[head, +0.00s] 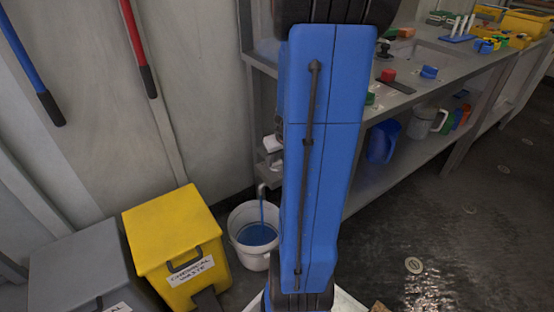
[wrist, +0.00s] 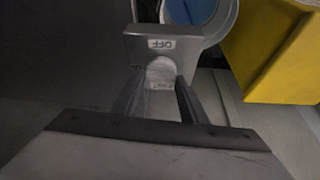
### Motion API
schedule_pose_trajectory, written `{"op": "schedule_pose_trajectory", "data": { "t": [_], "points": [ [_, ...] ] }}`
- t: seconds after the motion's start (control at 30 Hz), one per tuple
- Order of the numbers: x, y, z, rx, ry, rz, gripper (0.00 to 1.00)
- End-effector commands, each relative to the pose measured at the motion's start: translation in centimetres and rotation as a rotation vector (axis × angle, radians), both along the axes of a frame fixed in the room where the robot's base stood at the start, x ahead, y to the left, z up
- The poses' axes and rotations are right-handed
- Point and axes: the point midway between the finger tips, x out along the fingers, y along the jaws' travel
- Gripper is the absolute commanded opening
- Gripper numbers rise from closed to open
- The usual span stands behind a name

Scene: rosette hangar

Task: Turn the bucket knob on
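The grey knob (wrist: 160,70) sits on a grey housing in the wrist view, with an upside-down "OFF" label (wrist: 166,44) on the housing. My gripper (wrist: 161,82) has one finger on each side of the knob, close to its sides. I cannot tell whether the fingers press on it. The white bucket (head: 247,257) stands on the floor under a small spout (head: 262,189) and holds blue liquid. A thin blue streak runs from the spout down to the liquid. In the head view my blue arm hides my gripper and the knob.
A yellow chemical waste bin (head: 172,228) stands left of the bucket, with a grey bin (head: 80,268) further left. A grey workbench (head: 440,72) with jugs on its lower shelf is at the right. Red and blue poles lean on the left wall. The dark floor at right is mostly clear.

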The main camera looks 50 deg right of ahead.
Motion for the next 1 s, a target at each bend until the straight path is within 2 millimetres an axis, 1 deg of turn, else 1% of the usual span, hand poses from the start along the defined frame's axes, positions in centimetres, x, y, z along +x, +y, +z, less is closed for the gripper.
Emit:
{"op": "schedule_pose_trajectory", "data": {
  "t": [0.03, 0.07, 0.27, 0.6, 0.93, 0.97, 1.0],
  "points": [
    [0.01, 0.00, 0.01, 0.000, 0.000, 0.000, 0.22],
    [0.01, 0.00, 0.01, 0.000, 0.000, 0.000, 0.16],
    [-0.02, -0.04, 0.01, 0.001, 0.001, 0.013, 0.17],
    [-0.03, -0.16, 0.01, 0.001, 0.000, 0.121, 0.17],
    [-0.01, -0.14, 0.04, -0.001, -0.001, 0.133, 0.17],
    [-0.01, -0.14, 0.04, -0.001, -0.001, 0.133, 0.44],
    [-0.01, -0.14, 0.04, -0.001, -0.001, 0.133, 0.53]
  ]
}}
